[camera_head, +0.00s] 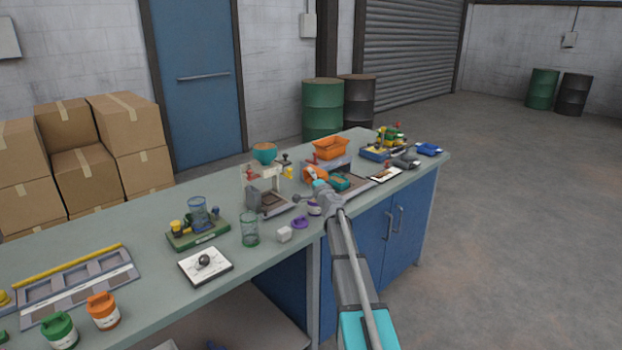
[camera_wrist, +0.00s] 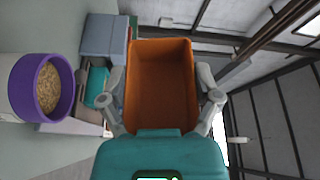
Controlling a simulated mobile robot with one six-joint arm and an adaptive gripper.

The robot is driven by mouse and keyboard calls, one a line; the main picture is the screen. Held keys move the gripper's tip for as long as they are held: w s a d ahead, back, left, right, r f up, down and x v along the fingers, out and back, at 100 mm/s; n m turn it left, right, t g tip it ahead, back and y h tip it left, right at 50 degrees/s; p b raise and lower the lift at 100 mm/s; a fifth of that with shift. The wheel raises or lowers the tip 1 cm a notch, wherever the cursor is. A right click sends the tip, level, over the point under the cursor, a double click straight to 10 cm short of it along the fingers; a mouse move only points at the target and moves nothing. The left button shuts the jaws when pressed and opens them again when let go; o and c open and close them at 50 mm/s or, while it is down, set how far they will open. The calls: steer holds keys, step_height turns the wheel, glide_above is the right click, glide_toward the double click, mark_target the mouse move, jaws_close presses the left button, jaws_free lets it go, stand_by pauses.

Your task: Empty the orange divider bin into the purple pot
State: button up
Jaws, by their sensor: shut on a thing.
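My gripper (camera_wrist: 165,92) is shut on the orange divider bin (camera_wrist: 160,85), with a grey finger on each side of it. The bin's inside looks bare in the wrist view. In the head view, the bin (camera_head: 314,172) looks tilted and held above the bench, partly hidden by my gripper (camera_head: 320,185). The purple pot (camera_wrist: 69,88) is left of the bin in the wrist view, apart from it. It has a purple rim, a white body and tan grains inside.
Another orange bin (camera_head: 331,147) stands on a grey block behind. A scale-like stand (camera_head: 270,200) is to the left. The bench front (camera_head: 222,262) has some free room.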

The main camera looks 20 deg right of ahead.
steer(key=shift+r, duration=0.15)
stand_by(0.3)
step_height(320, 180, up, 10)
steer(key=p, duration=1)
steer(key=shift+f, duration=0.2)
stand_by(0.6)
